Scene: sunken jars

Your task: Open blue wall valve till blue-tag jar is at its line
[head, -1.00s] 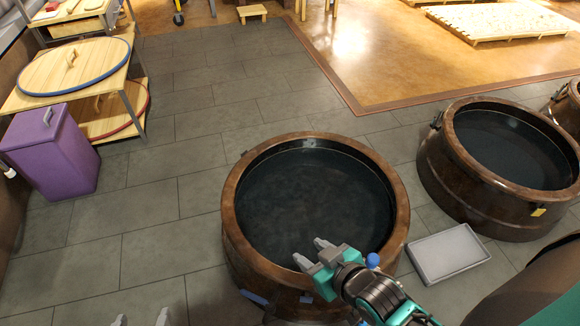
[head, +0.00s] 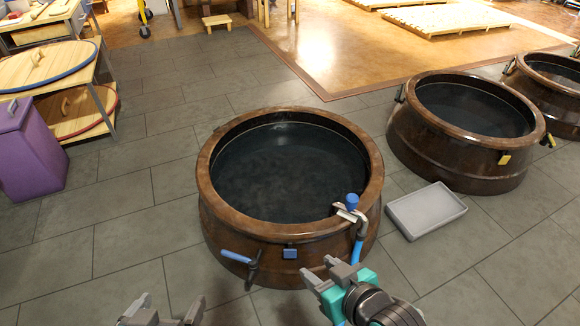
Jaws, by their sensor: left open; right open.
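The blue-tag jar, a wide brown sunken jar (head: 207,190), stands in the middle with a small blue tag (head: 290,253) on its front. Dark liquid (head: 285,170) lies below its rim; I cannot make out a fill line. A blue knob (head: 351,201) tops a metal spout at the right front rim, with a blue hose (head: 357,250) below it. A blue lever (head: 236,257) sticks out at the jar's front left; I cannot tell which blue part is the wall valve. My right gripper (head: 322,272) is open and empty before the jar's front. My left gripper (head: 163,308) is open and empty at the bottom edge.
A grey tray (head: 426,211) lies right of the jar. Further right stand a yellow-tagged jar (head: 440,150) and another jar (head: 545,95). A purple bin (head: 30,150) and a shelf with round lids (head: 50,68) stand left. The tiled floor between is clear.

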